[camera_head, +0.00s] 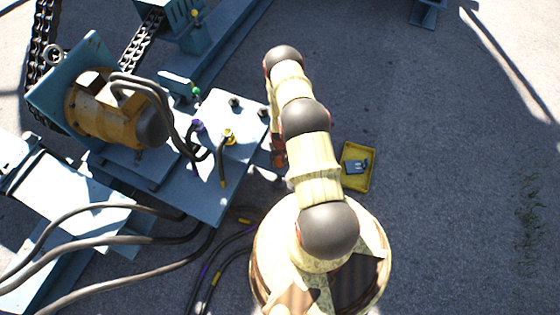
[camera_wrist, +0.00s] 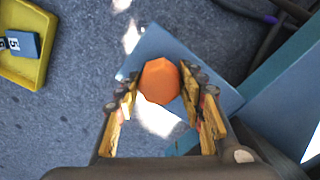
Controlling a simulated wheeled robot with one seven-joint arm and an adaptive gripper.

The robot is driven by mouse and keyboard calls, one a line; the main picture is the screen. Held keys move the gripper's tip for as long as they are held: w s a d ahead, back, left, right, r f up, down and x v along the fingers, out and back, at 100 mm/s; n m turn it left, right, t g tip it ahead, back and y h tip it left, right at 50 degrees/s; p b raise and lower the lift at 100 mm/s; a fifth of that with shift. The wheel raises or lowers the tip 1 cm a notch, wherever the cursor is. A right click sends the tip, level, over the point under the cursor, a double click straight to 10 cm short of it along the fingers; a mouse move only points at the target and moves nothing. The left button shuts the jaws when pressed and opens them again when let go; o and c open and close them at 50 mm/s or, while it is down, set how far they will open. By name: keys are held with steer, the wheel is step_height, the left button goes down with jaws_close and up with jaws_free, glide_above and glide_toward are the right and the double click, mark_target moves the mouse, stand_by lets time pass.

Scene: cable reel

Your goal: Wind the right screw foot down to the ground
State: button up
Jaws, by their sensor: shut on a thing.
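In the wrist view an orange faceted screw head (camera_wrist: 158,80) lies between the two fingers of my gripper (camera_wrist: 160,95), seen from above. My gripper is shut on it, with a yellow-padded finger on each side. A blue square plate (camera_wrist: 150,42) shows beneath the head. The contact with the ground under the plate is hidden. In the head view my arm covers most of the gripper and the screw foot, beside the right edge of the blue machine base (camera_head: 222,205).
A yellow tray (camera_head: 349,184) with a small grey-blue tagged item (camera_head: 358,166) lies on the asphalt right of my arm; the tray also shows in the wrist view (camera_wrist: 20,76). Black hoses (camera_head: 110,240) run at lower left. A yellow motor (camera_head: 100,108) sits on the frame. Open ground lies right.

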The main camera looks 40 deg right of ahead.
mark_target(280, 160)
steer(key=o, duration=1)
steer(key=shift+o, duration=0.6)
steer(key=shift+r, duration=0.15)
step_height(280, 160, up, 12)
steer(key=shift+f, duration=0.2)
